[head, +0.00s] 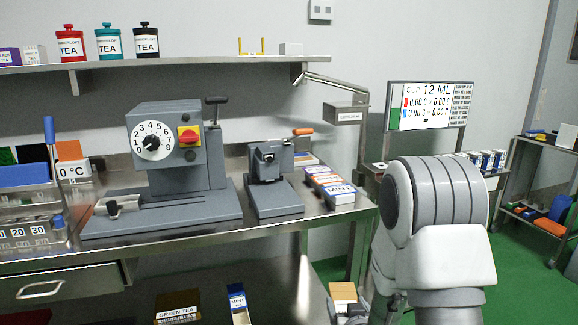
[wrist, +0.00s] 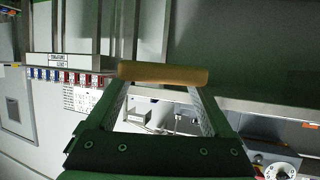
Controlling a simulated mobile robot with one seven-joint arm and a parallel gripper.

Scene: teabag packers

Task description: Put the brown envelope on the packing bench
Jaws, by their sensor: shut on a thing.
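In the wrist view a tan-brown thing with rounded edges, which looks like the brown envelope (wrist: 163,74) seen edge-on, lies across the tips of my gripper (wrist: 163,85). My gripper is shut on it. The far side of the thing is hidden. In the head view my arm is at the right, with its lower end out of the frame, and the envelope is not visible. A steel bench (head: 270,228) bearing grey machines stands left of my arm; I cannot tell whether it is the packing bench.
A grey dial machine (head: 165,148) and a smaller grey press (head: 270,180) stand on the steel bench. Several labelled tea boxes (head: 335,192) sit at its right end. A display sign (head: 430,105) stands behind my arm. A shelf rack (head: 545,190) is far right. Green floor is clear between.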

